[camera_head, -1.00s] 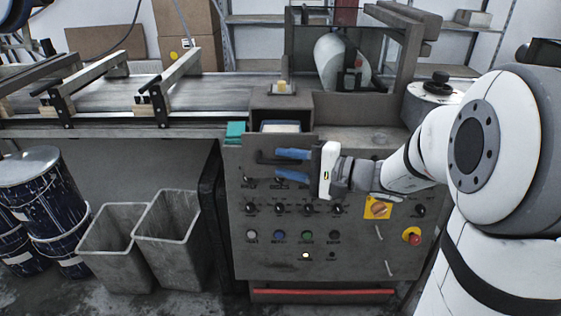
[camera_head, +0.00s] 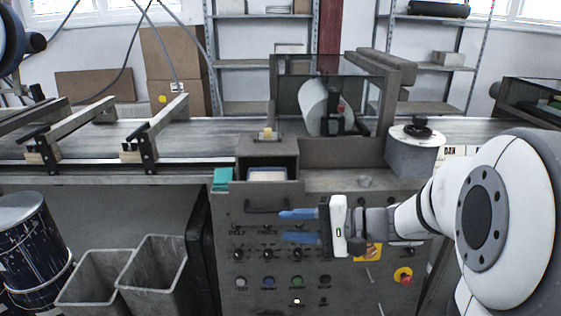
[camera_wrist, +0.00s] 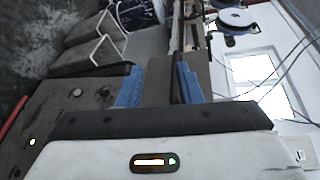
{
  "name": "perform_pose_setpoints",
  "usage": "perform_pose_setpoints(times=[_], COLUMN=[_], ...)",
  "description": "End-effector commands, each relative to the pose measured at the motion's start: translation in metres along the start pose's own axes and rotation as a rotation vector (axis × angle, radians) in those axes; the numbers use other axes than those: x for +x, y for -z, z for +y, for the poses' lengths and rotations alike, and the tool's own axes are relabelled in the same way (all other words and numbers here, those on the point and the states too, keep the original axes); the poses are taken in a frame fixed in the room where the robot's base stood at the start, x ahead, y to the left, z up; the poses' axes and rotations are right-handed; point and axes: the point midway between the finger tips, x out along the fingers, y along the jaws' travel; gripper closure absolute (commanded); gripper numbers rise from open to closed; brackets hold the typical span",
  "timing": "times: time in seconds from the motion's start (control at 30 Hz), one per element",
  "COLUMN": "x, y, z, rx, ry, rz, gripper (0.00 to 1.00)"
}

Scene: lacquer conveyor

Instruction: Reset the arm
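My gripper (camera_head: 300,226) is in front of the grey control panel (camera_head: 350,285) of the conveyor machine. Its two blue fingers point left in the head view and stand apart with nothing between them. In the wrist view the blue fingers (camera_wrist: 157,85) are also spread and empty. My white arm reaches in from the right. The fingers overlap the upper part of the panel, near a dark drawer handle (camera_head: 262,207); I cannot tell how far they are from it.
The conveyor (camera_head: 200,135) runs behind the panel. A red emergency button (camera_head: 403,275) sits at the panel's right. Two grey bins (camera_head: 155,278) and a blue paint-splashed drum (camera_head: 35,250) stand on the floor at left. A grey pot (camera_head: 414,155) is at the machine's right.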

Motion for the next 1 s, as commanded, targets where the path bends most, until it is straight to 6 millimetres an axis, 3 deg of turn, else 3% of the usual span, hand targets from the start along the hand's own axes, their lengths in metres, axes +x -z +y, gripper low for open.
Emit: perform_pose_setpoints(times=[0.03, 0.2, 0.4, 0.6, 0.7, 1.0], x=[0.001, -0.012, -0.058, -0.108, -0.123, -0.135], y=[-0.02, -0.076, -0.109, -0.111, -0.107, -0.102], z=[-0.007, 0.011, 0.022, 0.009, 0.0, -0.005], rx=[-0.014, -0.08, -0.243, -0.458, -0.541, -0.607], ry=[-0.084, -0.454, -0.87, -1.17, -1.252, -1.314], rz=[-0.033, -0.108, -0.087, 0.012, 0.057, 0.096], gripper=[0.67, 0.67, 0.67, 0.67, 0.67, 0.67])
